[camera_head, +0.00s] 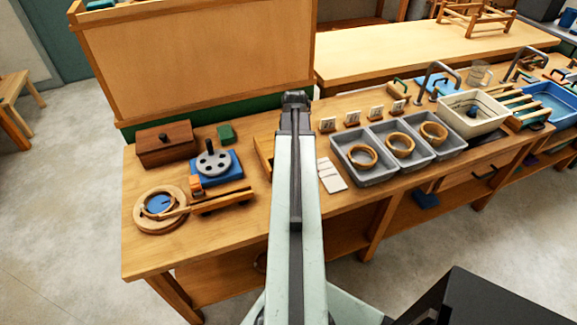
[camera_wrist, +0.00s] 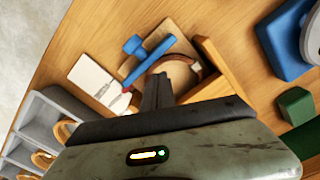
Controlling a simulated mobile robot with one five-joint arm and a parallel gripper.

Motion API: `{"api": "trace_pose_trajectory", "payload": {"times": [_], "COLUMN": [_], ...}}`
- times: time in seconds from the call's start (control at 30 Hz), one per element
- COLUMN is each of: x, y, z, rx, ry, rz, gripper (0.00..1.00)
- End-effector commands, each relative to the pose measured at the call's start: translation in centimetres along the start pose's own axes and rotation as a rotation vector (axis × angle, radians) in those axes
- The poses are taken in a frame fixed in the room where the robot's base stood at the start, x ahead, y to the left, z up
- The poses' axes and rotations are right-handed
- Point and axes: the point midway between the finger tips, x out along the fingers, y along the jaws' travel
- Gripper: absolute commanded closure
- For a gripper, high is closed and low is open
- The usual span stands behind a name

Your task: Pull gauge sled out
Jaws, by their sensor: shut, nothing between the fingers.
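A flat wooden piece with a blue T-shaped bar (camera_wrist: 147,62) lies on the bench in the wrist view. It looks like the gauge sled, but I cannot be sure. A curved brown part is beside the bar, partly hidden by my fingers. A raised wooden frame (camera_wrist: 203,72) stands just right of it; its edge also shows in the head view (camera_head: 264,148), mostly hidden by my arm. My gripper (camera_wrist: 158,82) is shut and empty, above or beside the curved part. I cannot tell whether it touches. In the head view, my gripper (camera_head: 295,99) is over the bench.
Grey trays with wooden rings (camera_head: 400,147) and white cards (camera_head: 331,175) lie to the right. A blue block with a grey disc (camera_head: 213,165), a green block (camera_head: 226,134), a brown box (camera_head: 166,145) and a round wooden ring (camera_head: 145,217) are left. An upright panel (camera_head: 195,60) stands behind.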

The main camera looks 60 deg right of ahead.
Motion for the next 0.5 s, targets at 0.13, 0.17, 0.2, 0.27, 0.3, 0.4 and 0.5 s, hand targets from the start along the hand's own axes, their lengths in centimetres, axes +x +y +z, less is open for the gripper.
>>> {"api": "trace_pose_trajectory", "payload": {"times": [0.13,0.17,0.2,0.27,0.3,0.4,0.5], "x": [0.0,0.0,0.0,0.0,0.01,0.24,0.78], "y": [-0.02,-0.03,-0.03,-0.04,-0.04,-0.05,-0.06], "z": [0.0,0.0,0.0,0.01,0.01,0.01,0.01], "rx": [0.0,0.0,0.0,-0.001,-0.001,-0.001,-0.001], "ry": [0.0,0.0,0.0,0.0,0.0,0.0,0.0], "rz": [0.0,0.0,0.0,0.0,0.0,0.0,0.0], "gripper": [1.0,1.0,1.0,1.0,1.0,1.0,1.0]}}
